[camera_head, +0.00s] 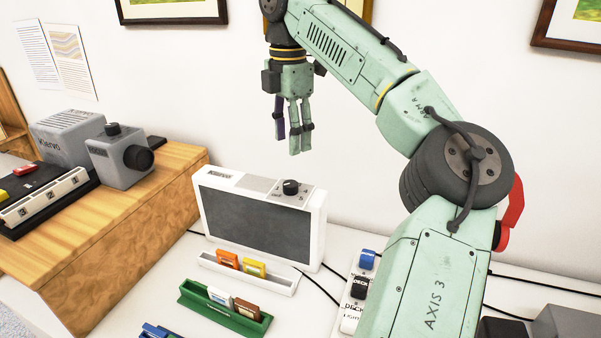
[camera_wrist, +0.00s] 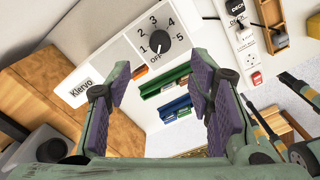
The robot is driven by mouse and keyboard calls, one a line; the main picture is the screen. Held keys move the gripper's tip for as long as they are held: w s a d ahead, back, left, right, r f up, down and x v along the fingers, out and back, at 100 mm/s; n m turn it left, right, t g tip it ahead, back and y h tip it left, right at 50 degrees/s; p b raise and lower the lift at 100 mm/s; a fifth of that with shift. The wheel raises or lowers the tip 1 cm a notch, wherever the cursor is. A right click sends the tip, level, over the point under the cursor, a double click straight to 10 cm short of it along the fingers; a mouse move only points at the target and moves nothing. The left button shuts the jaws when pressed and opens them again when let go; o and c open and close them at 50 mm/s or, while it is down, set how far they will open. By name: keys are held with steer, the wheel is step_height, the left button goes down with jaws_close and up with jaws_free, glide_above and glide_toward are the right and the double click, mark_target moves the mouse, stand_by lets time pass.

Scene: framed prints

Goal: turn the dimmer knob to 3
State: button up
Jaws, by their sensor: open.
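The dimmer knob (camera_head: 290,187) is a round black knob on the top face of a white box (camera_head: 313,222) with a dark front panel. In the wrist view the knob (camera_wrist: 159,42) sits in a dial marked OFF and 1 to 5. A small light mark on it seems to lie on the OFF side, but it is too small to be sure. My gripper (camera_head: 291,138) points down above the box, clear of the knob. In the wrist view my gripper's purple-padded fingers (camera_wrist: 160,72) are spread and empty, with the knob beyond them.
A wooden cabinet (camera_head: 75,250) at left holds grey devices, one with its own black knob (camera_head: 113,129). A white tray (camera_head: 288,285) and green tray (camera_head: 262,324) with coloured cartridges stand before the box. A power strip (camera_head: 351,310) lies at right. Framed prints hang behind.

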mark_target(291, 184)
step_height(291, 184, down, 10)
steer(key=shift+s+f, duration=0.1)
steer(key=shift+f, duration=0.15)
steer(key=shift+c, duration=0.5)
jaws_close()
stand_by(0.3)
